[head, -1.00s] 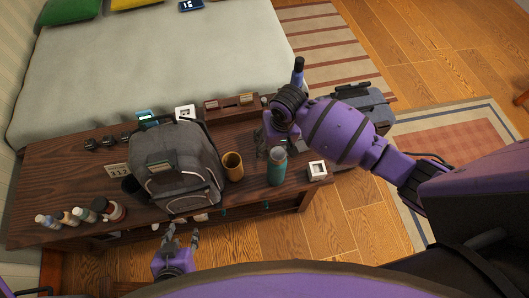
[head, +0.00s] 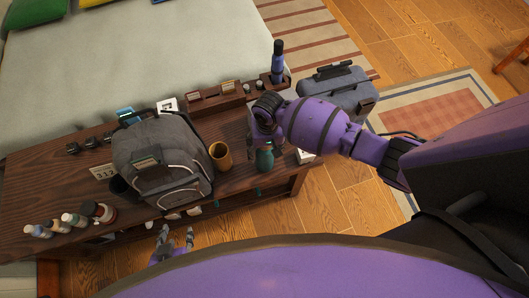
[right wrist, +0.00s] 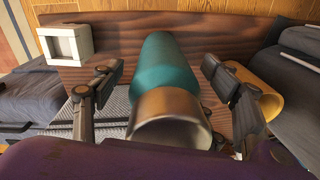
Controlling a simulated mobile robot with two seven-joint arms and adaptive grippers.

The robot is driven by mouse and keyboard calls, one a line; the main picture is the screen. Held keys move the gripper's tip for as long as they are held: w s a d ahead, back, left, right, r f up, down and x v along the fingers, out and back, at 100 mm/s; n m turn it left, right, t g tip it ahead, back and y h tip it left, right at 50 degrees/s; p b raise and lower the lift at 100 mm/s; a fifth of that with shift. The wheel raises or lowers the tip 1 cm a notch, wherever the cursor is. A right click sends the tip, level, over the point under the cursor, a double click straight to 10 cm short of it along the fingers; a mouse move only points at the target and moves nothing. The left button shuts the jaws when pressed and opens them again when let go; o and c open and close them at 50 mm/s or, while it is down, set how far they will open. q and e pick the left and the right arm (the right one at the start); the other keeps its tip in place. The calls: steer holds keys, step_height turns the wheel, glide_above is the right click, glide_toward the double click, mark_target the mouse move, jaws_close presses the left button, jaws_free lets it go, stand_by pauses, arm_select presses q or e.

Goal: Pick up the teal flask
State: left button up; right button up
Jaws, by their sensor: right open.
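The teal flask (head: 264,160) stands upright near the front edge of the dark wooden bench (head: 240,184). My right gripper (head: 262,143) is over its top in the head view and hides part of it. In the right wrist view, the flask's teal body (right wrist: 166,62) and metallic rim lie between my right gripper's two spread fingers (right wrist: 161,68). Gaps show on both sides, so it is not gripped. My left gripper (head: 176,234) is low in front of the bench, its fingers apart and empty.
A yellow-brown cup (head: 220,157) stands close left of the flask, with a grey backpack (head: 160,160) beyond. A small white frame (right wrist: 65,45) is on the flask's other side. Small bottles (head: 72,220) line the bench's left end. A suitcase (head: 341,90) stands behind right.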

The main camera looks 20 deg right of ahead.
steer(key=shift+c, duration=0.3)
steer(key=c, duration=1.4)
steer(key=shift+c, duration=0.4)
steer(key=shift+r, duration=0.2)
